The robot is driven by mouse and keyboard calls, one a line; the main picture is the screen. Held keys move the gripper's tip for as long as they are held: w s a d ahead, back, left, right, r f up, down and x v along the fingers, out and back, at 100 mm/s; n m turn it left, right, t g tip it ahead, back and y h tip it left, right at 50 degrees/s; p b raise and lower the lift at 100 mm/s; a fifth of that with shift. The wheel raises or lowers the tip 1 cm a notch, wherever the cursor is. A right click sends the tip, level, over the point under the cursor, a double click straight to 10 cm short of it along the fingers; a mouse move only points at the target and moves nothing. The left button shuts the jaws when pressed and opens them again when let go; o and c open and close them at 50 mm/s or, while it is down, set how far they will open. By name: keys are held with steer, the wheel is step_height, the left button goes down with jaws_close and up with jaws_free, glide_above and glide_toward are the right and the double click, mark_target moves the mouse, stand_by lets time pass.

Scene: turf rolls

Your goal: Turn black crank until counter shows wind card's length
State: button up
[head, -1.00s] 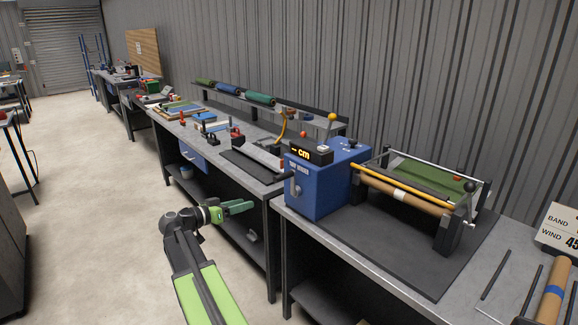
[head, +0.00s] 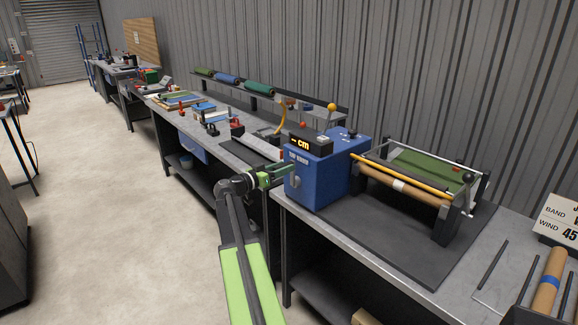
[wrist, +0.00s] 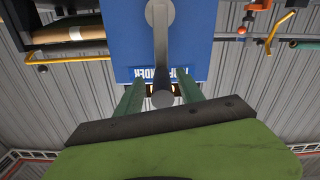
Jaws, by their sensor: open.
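The blue winder box (head: 318,180) stands on the bench, with a counter (head: 305,145) on top showing orange dashes and "cm". A dark grey crank arm (wrist: 161,50) is on the box's face in the wrist view, its round handle end (wrist: 163,99) between my fingers. My gripper (head: 284,172) is open at the box's front; in the wrist view its green fingers (wrist: 160,94) are on either side of the handle. Contact cannot be told.
A roller frame (head: 420,185) with green turf and a brown tube joins the box's right side on a dark mat (head: 380,245). A tube with a blue band (head: 549,282) lies at the lower right. Another bench with tools stands behind on the left.

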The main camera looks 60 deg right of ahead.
steer(key=shift+x, duration=1.2)
steer(key=shift+c, duration=0.4)
jaws_close()
